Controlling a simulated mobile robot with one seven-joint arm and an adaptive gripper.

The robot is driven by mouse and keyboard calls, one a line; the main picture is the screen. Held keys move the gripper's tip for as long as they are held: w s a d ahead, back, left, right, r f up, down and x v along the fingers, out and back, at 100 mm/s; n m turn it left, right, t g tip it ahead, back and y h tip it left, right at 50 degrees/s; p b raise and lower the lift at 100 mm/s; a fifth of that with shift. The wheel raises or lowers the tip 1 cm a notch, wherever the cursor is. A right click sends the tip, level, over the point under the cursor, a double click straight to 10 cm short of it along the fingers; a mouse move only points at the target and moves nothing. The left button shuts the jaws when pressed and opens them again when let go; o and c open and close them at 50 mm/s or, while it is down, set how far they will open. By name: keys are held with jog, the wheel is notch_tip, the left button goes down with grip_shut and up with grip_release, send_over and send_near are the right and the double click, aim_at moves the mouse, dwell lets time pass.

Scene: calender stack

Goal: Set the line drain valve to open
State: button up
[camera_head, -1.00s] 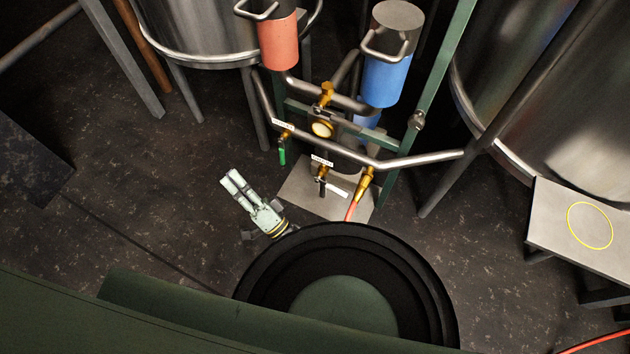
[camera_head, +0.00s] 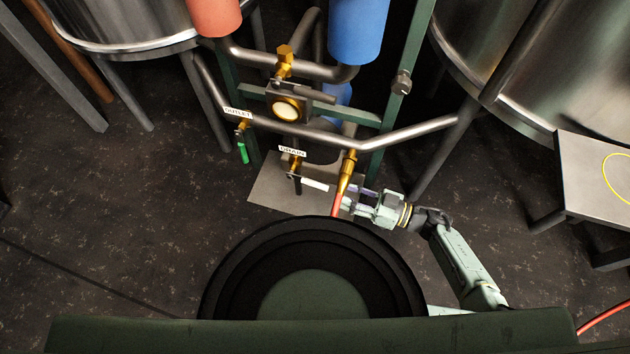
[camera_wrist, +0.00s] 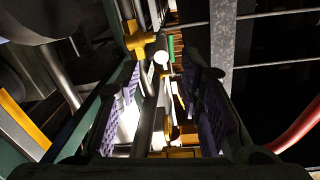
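The drain valve (camera_head: 295,163) is a small brass valve under a DRAIN label (camera_head: 292,151), on the lower front of the pipe rack. Its dark lever has a white grip (camera_head: 315,184) pointing right and slightly down in the head view. My gripper (camera_head: 355,198) is just right of the white grip, pointing left, with its two fingers apart and nothing held. In the wrist view, purple-padded fingers (camera_wrist: 163,68) stand wide apart. A white round end shows between them, probably the grip's end. Contact between the fingers and the grip cannot be made out.
A brass fitting (camera_head: 347,172) with a red hose (camera_head: 338,203) is close to my fingertips. An outlet valve with a green handle (camera_head: 242,152) is to the left. A round gauge (camera_head: 286,108), pipes, a green post (camera_head: 408,70) and steel tanks surround the rack.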

send_near(299, 178)
jog(key=x, duration=0.5)
jog(key=shift+p, duration=0.4)
jog(key=shift+c, duration=0.5)
grip_shut()
